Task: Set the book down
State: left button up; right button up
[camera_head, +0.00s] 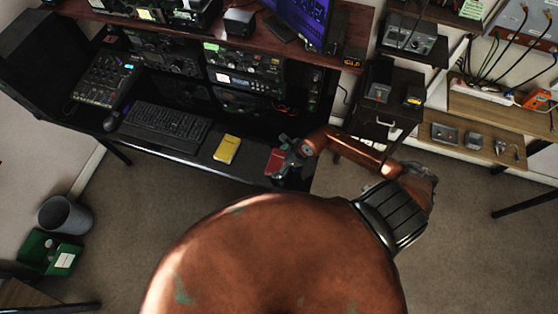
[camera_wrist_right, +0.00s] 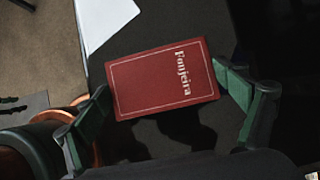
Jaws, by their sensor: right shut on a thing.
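A red book (camera_wrist_right: 165,78) with pale lettering on its cover lies between the two green fingers of my right gripper (camera_wrist_right: 160,86) in the right wrist view. The fingers press on its two short ends, so the gripper is shut on it. In the head view the red book (camera_head: 275,161) shows small at the front right end of the black desk (camera_head: 180,149), partly covered by my gripper (camera_head: 284,154). A dark surface lies beneath the book; I cannot tell whether the book touches it. My left gripper is not in view.
A yellow book-like item (camera_head: 227,149) lies on the desk left of the red book, beside a keyboard (camera_head: 165,126). Radio gear (camera_head: 245,70) stands behind. A dark drawer cabinet (camera_head: 380,120) stands to the right. A bin (camera_head: 65,215) is on the floor.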

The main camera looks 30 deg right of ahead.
jog(key=o, duration=1.1)
jog(key=shift+r, duration=0.1)
jog(key=v, duration=1.2)
jog(key=shift+a+b, duration=0.1)
jog(key=shift+b, duration=0.2)
